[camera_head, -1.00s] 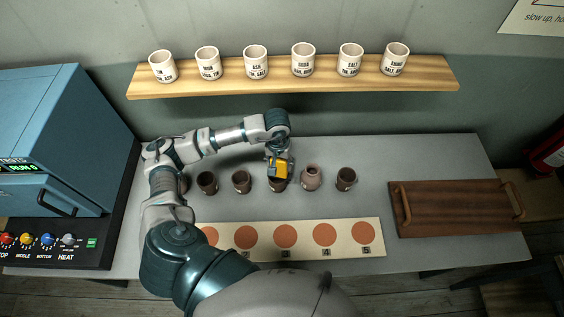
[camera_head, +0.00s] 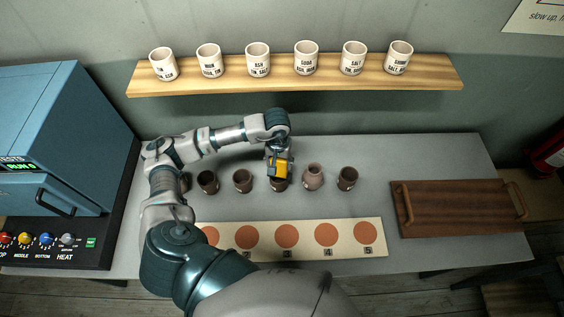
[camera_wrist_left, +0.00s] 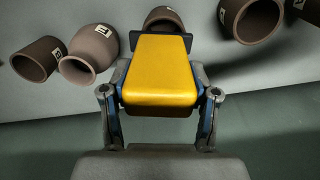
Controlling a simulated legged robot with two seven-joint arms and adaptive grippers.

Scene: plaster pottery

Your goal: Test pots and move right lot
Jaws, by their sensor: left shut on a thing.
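A row of small brown pots stands on the grey table. My right gripper is out of view.
A pale strip (camera_head: 367,253) with orange discs lies in front of the pots. A wooden tray (camera_head: 455,210) with handles is at right. Labelled white cups (camera_head: 306,58) stand on the shelf (camera_head: 430,75). A blue kiln (camera_head: 60,130) with coloured knobs is at left.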

